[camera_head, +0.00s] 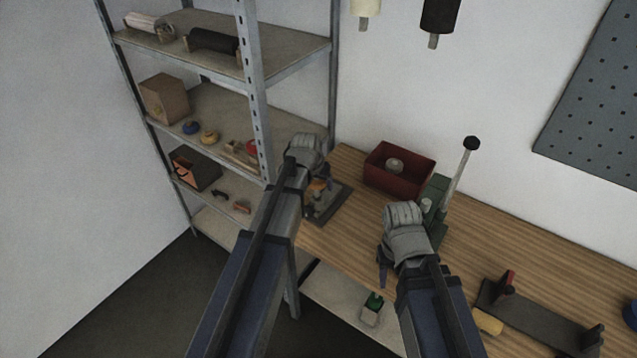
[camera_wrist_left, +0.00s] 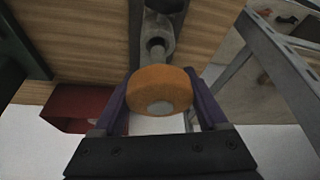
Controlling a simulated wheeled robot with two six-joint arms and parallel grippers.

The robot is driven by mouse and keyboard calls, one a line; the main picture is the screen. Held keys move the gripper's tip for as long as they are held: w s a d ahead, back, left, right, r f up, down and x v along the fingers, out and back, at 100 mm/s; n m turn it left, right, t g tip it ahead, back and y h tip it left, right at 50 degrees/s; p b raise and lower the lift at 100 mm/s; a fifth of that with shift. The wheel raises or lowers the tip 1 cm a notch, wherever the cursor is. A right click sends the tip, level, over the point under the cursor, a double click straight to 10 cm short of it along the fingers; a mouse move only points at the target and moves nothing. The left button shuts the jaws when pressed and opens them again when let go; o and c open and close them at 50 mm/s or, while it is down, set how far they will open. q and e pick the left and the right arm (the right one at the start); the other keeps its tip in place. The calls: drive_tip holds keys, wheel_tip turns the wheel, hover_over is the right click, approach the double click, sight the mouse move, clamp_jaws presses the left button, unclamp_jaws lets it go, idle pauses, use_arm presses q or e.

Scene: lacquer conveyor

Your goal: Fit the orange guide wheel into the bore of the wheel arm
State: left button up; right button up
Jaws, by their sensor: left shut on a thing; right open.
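The orange guide wheel (camera_wrist_left: 160,90) is between the purple fingers of my left gripper (camera_wrist_left: 160,104), its pale hub showing. In the head view the wheel (camera_head: 317,186) is a small orange patch, partly hidden by my left gripper (camera_head: 320,188). The grey metal wheel arm (camera_wrist_left: 163,22) shows just beyond the wheel in the left wrist view, with a round bore or boss facing the wheel. The wheel looks apart from it, but the gap is hard to judge. My right gripper (camera_head: 383,273) is open and empty over the front of the bench.
A dark red bin (camera_head: 385,182) holding a grey round part stands at the bench's back. A green press with a long lever (camera_head: 458,178) stands beside it. A dark plate with a red-handled piece (camera_head: 530,312) lies at right. A metal shelf (camera_head: 256,95) rises at left.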

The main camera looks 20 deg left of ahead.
sight(315, 182)
use_arm(q)
drive_tip(key=shift+f+b, duration=2.1)
drive_tip(key=o, duration=1.4)
drive_tip(key=shift+r, duration=0.1)
drive_tip(key=p+v, duration=0.7)
drive_tip(key=shift+s+r, duration=0.2)
drive_tip(key=shift+r, duration=0.2)
drive_tip(key=shift+f, duration=0.1)
drive_tip(key=s+d+f+n+g, duration=0.1)
drive_tip(key=s+g, duration=0.1)
drive_tip(key=s, duration=0.7)
drive_tip(key=s+d+f+g, duration=0.1)
drive_tip(key=s+d+g, duration=0.1)
drive_tip(key=s, duration=0.7)
drive_tip(key=s+d+f+m+g+y+b, duration=0.1)
drive_tip(key=s+d+f+m+b, duration=0.1)
drive_tip(key=d, duration=0.8)
drive_tip(key=shift+s+d+m+y, duration=0.2)
drive_tip(key=shift+s+m+y, duration=0.2)
drive_tip(key=shift+s+m, duration=0.6)
